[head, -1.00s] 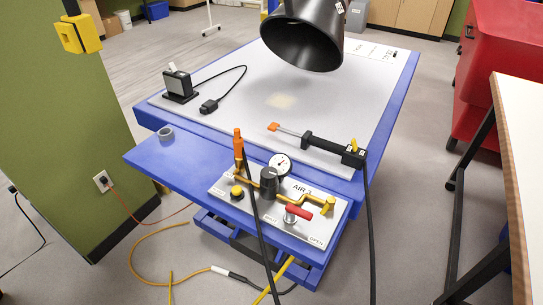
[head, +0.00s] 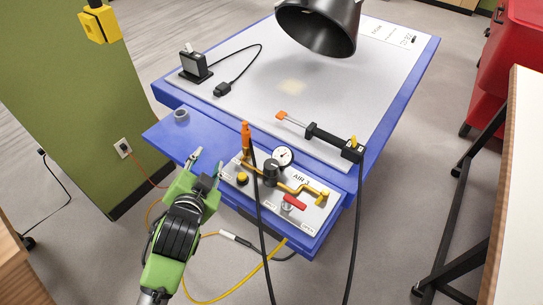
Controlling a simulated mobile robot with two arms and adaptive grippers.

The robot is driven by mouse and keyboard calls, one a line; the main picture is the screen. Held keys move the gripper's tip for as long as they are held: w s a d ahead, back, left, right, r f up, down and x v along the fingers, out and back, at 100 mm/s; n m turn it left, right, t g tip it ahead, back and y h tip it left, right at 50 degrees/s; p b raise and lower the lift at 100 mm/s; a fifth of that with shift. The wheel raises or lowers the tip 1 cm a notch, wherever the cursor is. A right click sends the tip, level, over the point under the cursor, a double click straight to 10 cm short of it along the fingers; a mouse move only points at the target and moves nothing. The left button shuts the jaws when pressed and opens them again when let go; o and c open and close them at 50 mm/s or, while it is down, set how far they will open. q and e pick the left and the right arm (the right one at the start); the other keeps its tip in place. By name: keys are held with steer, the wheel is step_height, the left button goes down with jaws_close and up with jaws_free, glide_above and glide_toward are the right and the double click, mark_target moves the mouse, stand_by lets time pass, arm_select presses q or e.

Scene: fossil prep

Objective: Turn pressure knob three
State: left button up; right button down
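The air panel (head: 318,211) is a light plate on the front shelf of the blue table. A black pressure knob (head: 271,171) stands near its middle, in front of the round white gauge (head: 283,156). A yellow knob (head: 242,178) sits at its left and a red valve handle (head: 294,202) at its lower right. My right gripper does not show.
A black hose (head: 256,200) with an orange end drops past the panel's left part, beside the knob. A black hood (head: 320,28) hangs above. A grey ring (head: 181,113) sits on the shelf.

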arm_select(q)
steer(key=w+d+r+m+t+h, duration=0.35)
steer(key=d+r+m, duration=0.2)
steer(key=r, duration=0.45)
steer(key=w+d+r+m+t+h, duration=0.4)
steer(key=d+r, duration=0.3)
steer(key=r, duration=0.4)
steer(key=s+d+r+m+g+h, duration=0.5)
steer(key=d+r+m+h, duration=0.5)
steer(key=m, duration=0.5)
steer(key=s+d+f+m+g+h, duration=0.2)
steer(key=s+d+m+g, duration=0.4)
steer(key=m+g, duration=0.4)
steer(key=s+d+f+m+g+h, duration=0.1)
steer(key=s+d+m+g, duration=0.3)
steer(key=d+m+g, duration=0.55)
steer(key=m+t+y, duration=0.3)
steer(key=m+y, duration=1)
steer(key=y, duration=0.8)
glide_toward(271, 164)
steer(key=f+p, duration=0.2)
steer(key=f, duration=0.2)
steer(key=f+p, duration=0.3)
steer(key=shift+s+a+f, duration=0.1)
steer(key=shift+s+f, duration=0.1)
steer(key=shift+f, duration=0.2)
steer(key=shift+f+p, duration=0.3)
steer(key=shift+f, duration=0.35)
